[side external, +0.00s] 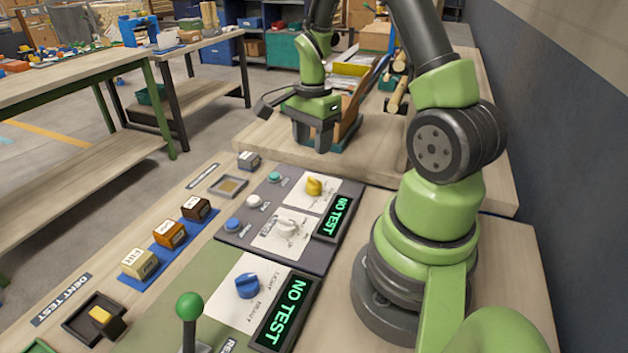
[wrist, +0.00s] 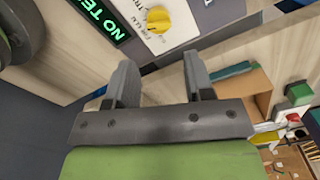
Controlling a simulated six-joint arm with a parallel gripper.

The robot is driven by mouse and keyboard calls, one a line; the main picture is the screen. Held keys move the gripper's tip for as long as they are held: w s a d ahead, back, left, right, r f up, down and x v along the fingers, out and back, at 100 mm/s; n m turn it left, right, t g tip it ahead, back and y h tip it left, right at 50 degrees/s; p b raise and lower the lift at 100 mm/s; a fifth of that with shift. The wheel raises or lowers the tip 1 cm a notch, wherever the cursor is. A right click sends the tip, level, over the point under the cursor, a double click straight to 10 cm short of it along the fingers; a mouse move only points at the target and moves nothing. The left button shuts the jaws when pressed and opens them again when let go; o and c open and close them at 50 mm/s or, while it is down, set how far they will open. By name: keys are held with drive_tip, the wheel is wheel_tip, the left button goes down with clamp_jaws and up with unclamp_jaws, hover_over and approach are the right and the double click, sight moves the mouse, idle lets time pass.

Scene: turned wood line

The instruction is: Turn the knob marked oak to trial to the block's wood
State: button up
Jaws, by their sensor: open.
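A yellow knob (side external: 314,186) sits on a white plate at the far end of the dark panel. In the wrist view the yellow knob (wrist: 157,19) is near the top edge, with small lettering beside it that I cannot read fully. A white knob (side external: 287,228) and a blue knob (side external: 247,285) are nearer. A pale block marked FIR (side external: 139,263), an orange-brown block (side external: 169,234) and a dark brown block (side external: 196,208) stand on a blue strip. My gripper (side external: 312,132) is open and empty, beyond the yellow knob and apart from it; its fingers also show in the wrist view (wrist: 158,76).
Two displays read NO TEST (side external: 334,217) (side external: 281,313). A green-topped lever (side external: 189,306) stands at the front. A dark tray (side external: 82,327) holds a dark and yellow block (side external: 104,317). An empty-looking small tray (side external: 229,187) and a grey block (side external: 249,160) lie left of the panel.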

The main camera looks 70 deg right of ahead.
sight(314, 179)
drive_tip(key=shift+s+d+f, duration=0.1)
drive_tip(key=shift+d+f, duration=0.1)
drive_tip(key=shift+f, duration=0.65)
wheel_tip(314, 179, down, 9)
drive_tip(key=shift+r, duration=0.1)
drive_tip(key=c, duration=0.6)
